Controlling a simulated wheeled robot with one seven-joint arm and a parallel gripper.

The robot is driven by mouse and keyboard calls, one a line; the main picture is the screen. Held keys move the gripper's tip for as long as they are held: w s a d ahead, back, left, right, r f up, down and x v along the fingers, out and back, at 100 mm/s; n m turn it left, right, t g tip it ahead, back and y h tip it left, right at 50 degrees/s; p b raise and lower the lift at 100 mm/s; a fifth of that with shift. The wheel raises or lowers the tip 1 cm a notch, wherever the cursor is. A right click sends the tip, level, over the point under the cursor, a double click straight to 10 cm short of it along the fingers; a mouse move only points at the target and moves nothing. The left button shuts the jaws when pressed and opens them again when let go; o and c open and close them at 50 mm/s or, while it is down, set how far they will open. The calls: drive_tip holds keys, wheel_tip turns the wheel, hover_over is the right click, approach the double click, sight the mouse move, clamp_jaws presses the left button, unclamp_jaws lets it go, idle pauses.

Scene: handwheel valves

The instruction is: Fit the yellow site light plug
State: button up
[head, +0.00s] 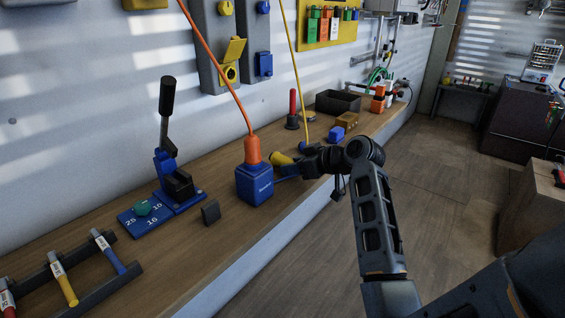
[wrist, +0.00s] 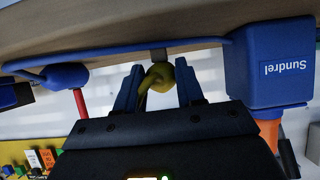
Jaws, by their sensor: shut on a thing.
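The yellow plug (head: 281,159) is held over the workbench, just right of the blue box. It also shows between my fingers in the wrist view (wrist: 158,80). My gripper (head: 291,166) is shut on it. A yellow cord (head: 293,70) hangs from above and runs down behind my gripper; where it meets the plug is hidden. A yellow wall socket (head: 229,73) with its lid (head: 235,49) raised is on the grey panel, above and left of my gripper.
A blue box (head: 255,188) with an orange plug and cord (head: 252,150) stands close left of my gripper; it shows in the wrist view (wrist: 268,65). A blue lever tool (head: 168,185), a red-handled piece (head: 292,108) and a blue block (head: 336,133) stand on the bench (head: 225,238).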

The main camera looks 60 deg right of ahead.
wheel_tip(320, 180, up, 6)
drive_tip(key=p, duration=0.5)
idle(0.4)
